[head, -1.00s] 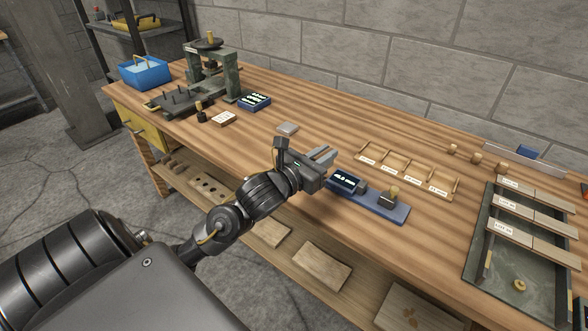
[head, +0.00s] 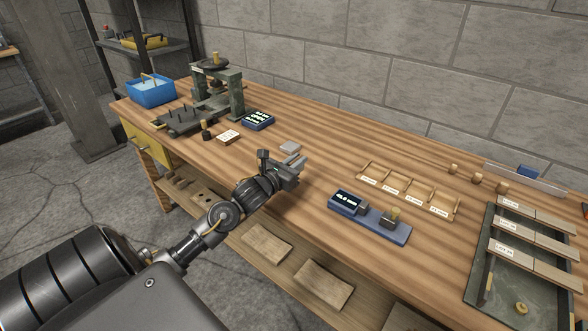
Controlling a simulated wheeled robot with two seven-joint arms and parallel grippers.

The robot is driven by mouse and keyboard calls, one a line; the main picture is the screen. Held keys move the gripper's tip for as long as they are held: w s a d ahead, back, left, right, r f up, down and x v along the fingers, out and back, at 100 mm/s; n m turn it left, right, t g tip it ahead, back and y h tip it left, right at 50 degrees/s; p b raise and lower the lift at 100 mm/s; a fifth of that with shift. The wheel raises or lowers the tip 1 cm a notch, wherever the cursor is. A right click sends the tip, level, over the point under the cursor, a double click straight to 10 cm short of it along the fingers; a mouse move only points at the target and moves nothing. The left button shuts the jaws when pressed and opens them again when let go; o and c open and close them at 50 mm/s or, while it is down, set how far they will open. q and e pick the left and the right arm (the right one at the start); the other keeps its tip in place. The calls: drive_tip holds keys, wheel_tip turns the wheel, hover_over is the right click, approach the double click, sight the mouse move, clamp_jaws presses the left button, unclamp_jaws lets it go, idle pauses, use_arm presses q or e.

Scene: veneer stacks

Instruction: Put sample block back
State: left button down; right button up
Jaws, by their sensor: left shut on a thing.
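My left gripper (head: 297,173) is over the front half of the bench, near its middle. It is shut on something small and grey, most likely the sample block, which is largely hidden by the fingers. A blue measuring gauge (head: 384,228) with a lit display lies to the right of the gripper. My right gripper is not in view.
A wooden divided rack (head: 408,192) with labels lies behind the gauge. A dark green tray (head: 476,285) with wooden strips is at the right. A green press (head: 237,95), a blue basket (head: 152,91) and a small blue display box (head: 258,120) stand at the left. Bench between is clear.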

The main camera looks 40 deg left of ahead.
use_arm(q)
drive_tip(key=shift+w+a+f, duration=0.15)
drive_tip(key=shift+a+f, duration=0.15)
drive_tip(key=shift+f, duration=0.1)
drive_tip(key=shift+w+a+f, duration=0.1)
drive_tip(key=shift+a+f, duration=0.15)
drive_tip(key=shift+f, duration=0.1)
wheel_tip(320, 180, down, 3)
drive_tip(key=shift+a+p, duration=0.15)
drive_tip(key=shift+p, duration=0.4)
drive_tip(key=shift+f, duration=0.15)
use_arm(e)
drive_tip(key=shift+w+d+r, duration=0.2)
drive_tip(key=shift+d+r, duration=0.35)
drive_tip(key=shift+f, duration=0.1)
use_arm(q)
drive_tip(key=shift+f+b, duration=0.25)
drive_tip(key=shift+b, duration=0.05)
drive_tip(key=c, duration=1.4)
unclamp_jaws()
drive_tip(key=shift+r, duration=0.1)
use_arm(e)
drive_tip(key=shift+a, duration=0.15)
